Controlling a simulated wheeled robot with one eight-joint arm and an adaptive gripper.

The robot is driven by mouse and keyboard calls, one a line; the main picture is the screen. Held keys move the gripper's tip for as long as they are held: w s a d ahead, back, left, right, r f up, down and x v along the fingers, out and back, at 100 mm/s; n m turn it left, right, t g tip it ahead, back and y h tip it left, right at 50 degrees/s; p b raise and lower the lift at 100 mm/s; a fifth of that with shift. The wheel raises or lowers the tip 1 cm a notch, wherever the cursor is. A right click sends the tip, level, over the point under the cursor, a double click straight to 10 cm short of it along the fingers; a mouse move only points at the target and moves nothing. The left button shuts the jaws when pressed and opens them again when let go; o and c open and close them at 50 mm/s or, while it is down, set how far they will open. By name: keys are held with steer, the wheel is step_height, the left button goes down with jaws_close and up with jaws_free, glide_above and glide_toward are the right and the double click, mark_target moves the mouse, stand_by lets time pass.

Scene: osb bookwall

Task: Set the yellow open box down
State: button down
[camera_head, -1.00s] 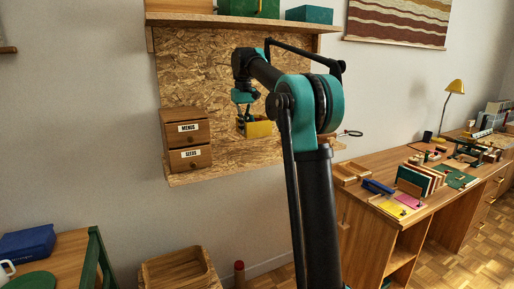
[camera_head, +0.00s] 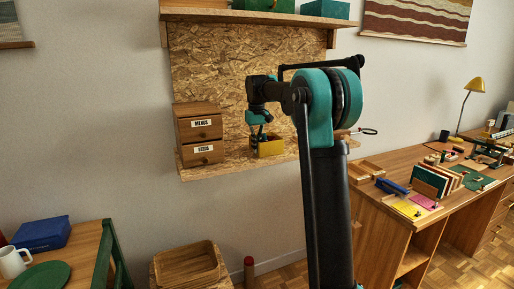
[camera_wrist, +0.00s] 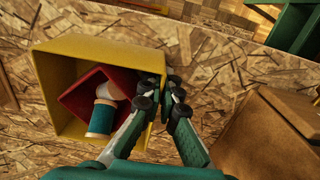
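The yellow open box (camera_head: 270,148) is at the lower OSB shelf (camera_head: 228,165), right of the small drawer unit. In the wrist view the yellow box (camera_wrist: 105,47) fills the left half, with a smaller red box (camera_wrist: 118,76) and a teal-and-white spool (camera_wrist: 102,118) inside it. My gripper (camera_wrist: 163,90) straddles the box's right wall, one finger inside and one outside, and looks shut on it. In the head view my gripper (camera_head: 257,142) points down at the box's left part. Whether the box's underside touches the shelf is hard to tell.
A wooden drawer unit labelled MENUS and SEEDS (camera_head: 198,135) stands left on the shelf. An upper shelf (camera_head: 250,18) holds green boxes. A cluttered desk (camera_head: 400,165) stands right. Bare shelf shows between the drawers and the box.

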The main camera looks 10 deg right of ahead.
steer(key=c, duration=1.7)
jaws_free()
steer(key=shift+f, duration=0.1)
step_height(320, 180, up, 12)
steer(key=shift+r, duration=0.15)
steer(key=s+d+f+m+t, duration=0.1)
steer(key=s+d+f, duration=0.2)
steer(key=s+f, duration=0.9)
steer(key=s+d+f+m+t, duration=0.1)
steer(key=s+d+f, duration=0.2)
steer(key=s+f, duration=0.9)
steer(key=s+d+f+m+t, duration=0.1)
steer(key=s+d+f+t, duration=0.1)
steer(key=s+f, duration=1)
steer(key=shift+s+d+f+m, duration=0.3)
steer(key=shift+s+d+f, duration=0.05)
steer(key=shift+s+d, duration=0.35)
